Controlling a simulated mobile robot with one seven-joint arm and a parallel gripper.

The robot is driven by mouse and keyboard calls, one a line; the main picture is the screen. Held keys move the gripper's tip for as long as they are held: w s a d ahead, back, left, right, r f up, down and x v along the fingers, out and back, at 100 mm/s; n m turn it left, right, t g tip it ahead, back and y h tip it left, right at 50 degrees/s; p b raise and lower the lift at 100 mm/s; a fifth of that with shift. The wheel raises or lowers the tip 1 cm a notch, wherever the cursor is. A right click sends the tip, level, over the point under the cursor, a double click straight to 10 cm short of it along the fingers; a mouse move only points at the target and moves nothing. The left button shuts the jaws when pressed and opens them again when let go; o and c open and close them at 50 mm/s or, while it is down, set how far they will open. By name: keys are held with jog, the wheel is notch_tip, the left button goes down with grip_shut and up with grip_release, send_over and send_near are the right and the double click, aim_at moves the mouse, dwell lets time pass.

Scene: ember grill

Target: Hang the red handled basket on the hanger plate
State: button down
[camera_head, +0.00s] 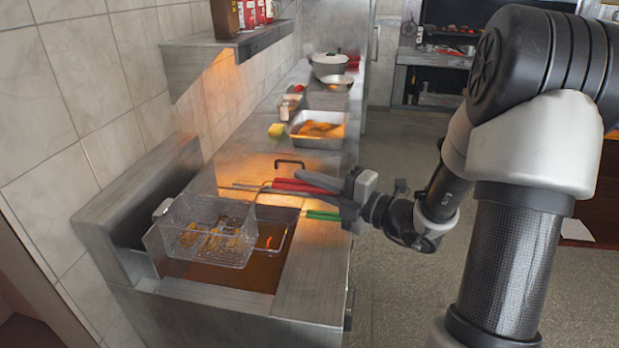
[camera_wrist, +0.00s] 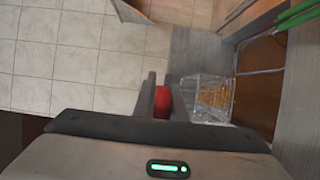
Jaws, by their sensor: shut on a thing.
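The red handled basket (camera_head: 208,238) is a wire mesh basket with golden fried pieces inside. It is over the fryer well, roughly level, its front end close to the raised steel back panel. This panel (camera_head: 135,198) may be the hanger plate; I cannot tell for certain. My gripper (camera_head: 312,186) is shut on the red handle (camera_head: 290,187), right of the basket. In the wrist view the red handle (camera_wrist: 162,100) shows between my fingers (camera_wrist: 162,84), and the basket (camera_wrist: 207,88) is beyond them. My fingers hide part of the handle.
A green handle (camera_head: 322,215) lies just below my gripper, and its frame runs over the oil well (camera_head: 255,273). A steel tray of fried food (camera_head: 317,129) and a pot (camera_head: 330,65) stand farther back. A wall shelf (camera_head: 225,50) overhangs at left.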

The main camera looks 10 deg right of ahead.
jog(key=shift+f, duration=0.75)
dwell(0.3)
jog(key=c, duration=1.7)
grip_release()
jog(key=shift+f+b, duration=0.1)
jog(key=shift+b, duration=0.2)
